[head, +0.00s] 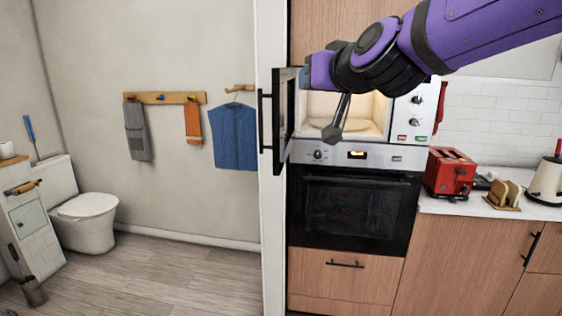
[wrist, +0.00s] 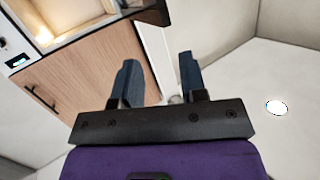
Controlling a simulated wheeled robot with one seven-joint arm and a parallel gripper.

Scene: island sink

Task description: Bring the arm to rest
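My purple arm (head: 480,30) reaches in from the upper right of the head view. It is raised in front of a lit built-in microwave (head: 398,118) with its door (head: 284,120) standing open. In the wrist view my gripper (wrist: 158,62) has its two dark fingers apart with nothing between them. In the head view the arm hides part of the microwave, and the gripper is hard to make out. The lit microwave opening also shows at the top left of the wrist view (wrist: 62,18).
An oven (head: 352,208) sits below the microwave. A red toaster (head: 450,173), a rack with bread (head: 503,194) and a kettle (head: 548,182) stand on the counter at right. A toilet (head: 88,220) stands at left. The floor (head: 165,282) between is clear.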

